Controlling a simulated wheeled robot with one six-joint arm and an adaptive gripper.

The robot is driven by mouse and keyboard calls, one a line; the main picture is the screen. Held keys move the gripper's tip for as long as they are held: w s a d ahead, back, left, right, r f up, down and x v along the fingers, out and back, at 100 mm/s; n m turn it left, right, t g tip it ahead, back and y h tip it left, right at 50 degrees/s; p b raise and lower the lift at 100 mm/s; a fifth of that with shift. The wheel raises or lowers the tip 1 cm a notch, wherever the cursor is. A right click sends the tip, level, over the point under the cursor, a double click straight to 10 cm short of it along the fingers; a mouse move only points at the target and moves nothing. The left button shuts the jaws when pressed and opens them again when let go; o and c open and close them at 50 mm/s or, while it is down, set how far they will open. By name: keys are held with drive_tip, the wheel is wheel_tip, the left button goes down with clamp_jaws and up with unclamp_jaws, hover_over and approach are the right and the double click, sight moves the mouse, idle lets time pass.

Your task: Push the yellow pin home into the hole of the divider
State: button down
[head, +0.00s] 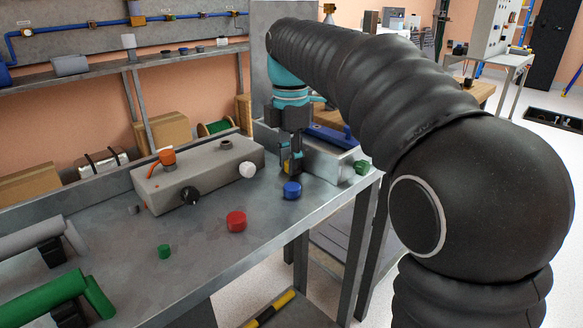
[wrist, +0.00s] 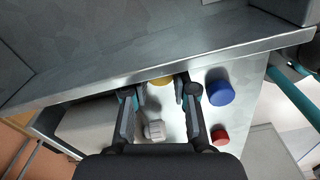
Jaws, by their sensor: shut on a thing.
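The yellow pin (head: 288,166) shows as a small patch of yellow at my gripper's fingers. My gripper (head: 293,172) points down beside the grey metal box (head: 332,170) on the bench. In the wrist view, the yellow pin (wrist: 161,81) lies between the tips of my gripper (wrist: 158,88), which is shut on it. Its far part is hidden under the edge of a grey metal plate (wrist: 150,55). I cannot tell whether this plate is the divider. The hole is not visible, and how deep the pin sits cannot be told.
A blue cap (head: 292,190) stands just in front of my gripper, with a red cap (head: 236,221) farther left. A green knob (head: 361,167) sits right of the metal box.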

drive_tip(key=shift+r+p, duration=0.75)
drive_tip(key=shift+r, duration=3.25)
